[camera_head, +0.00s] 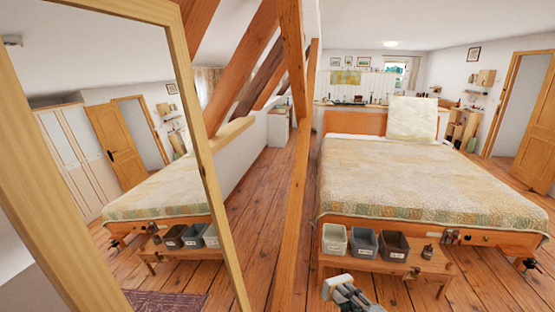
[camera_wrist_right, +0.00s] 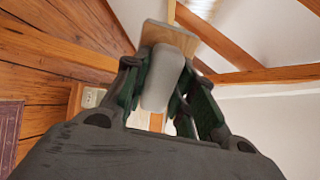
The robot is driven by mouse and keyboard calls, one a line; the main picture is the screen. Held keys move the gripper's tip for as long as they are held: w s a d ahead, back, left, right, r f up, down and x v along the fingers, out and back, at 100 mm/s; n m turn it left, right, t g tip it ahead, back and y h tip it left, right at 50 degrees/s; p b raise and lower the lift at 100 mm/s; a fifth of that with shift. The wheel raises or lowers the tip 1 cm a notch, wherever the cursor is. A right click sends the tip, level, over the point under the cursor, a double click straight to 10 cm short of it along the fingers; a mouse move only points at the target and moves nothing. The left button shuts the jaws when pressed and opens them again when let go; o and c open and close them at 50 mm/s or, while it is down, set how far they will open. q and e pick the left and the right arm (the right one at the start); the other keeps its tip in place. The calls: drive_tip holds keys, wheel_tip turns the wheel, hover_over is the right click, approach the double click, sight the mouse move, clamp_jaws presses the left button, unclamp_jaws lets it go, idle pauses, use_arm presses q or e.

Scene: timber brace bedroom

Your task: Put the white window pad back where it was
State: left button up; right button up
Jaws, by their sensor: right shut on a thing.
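My right gripper (camera_wrist_right: 165,90) is shut on a pale grey-white block with rounded edges, which I take to be the white window pad (camera_wrist_right: 156,88). The pad sits between the two dark green fingers and sticks out past them. A tan wooden piece (camera_wrist_right: 189,32) shows just beyond its far end, and I cannot tell whether they touch. In the head view my right gripper (camera_head: 345,292) is at the bottom edge, in front of the bench, and the pad is hard to make out there. My left gripper is not in view.
A low wooden bench (camera_head: 400,263) holds a cream bin (camera_head: 335,240), a blue-grey bin (camera_head: 363,243), a dark brown bin (camera_head: 394,246) and a small bottle (camera_head: 428,252). The bed (camera_head: 420,180) stands behind. A wooden post (camera_head: 292,200) and framed mirror (camera_head: 100,170) are left.

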drive_tip(key=shift+s+d+f+m+t+h, duration=0.8)
drive_tip(key=shift+s+d+f+m+h, duration=1.1)
drive_tip(key=shift+d, duration=1.4)
drive_tip(key=a+f+m+h+b, duration=0.1)
drive_tip(key=a+f+h+b, duration=0.2)
drive_tip(key=a+h+b, duration=0.1)
drive_tip(key=shift+w+a+f+m, duration=0.3)
drive_tip(key=shift+a+m, duration=0.1)
drive_tip(key=shift+a, duration=0.05)
idle(1.5)
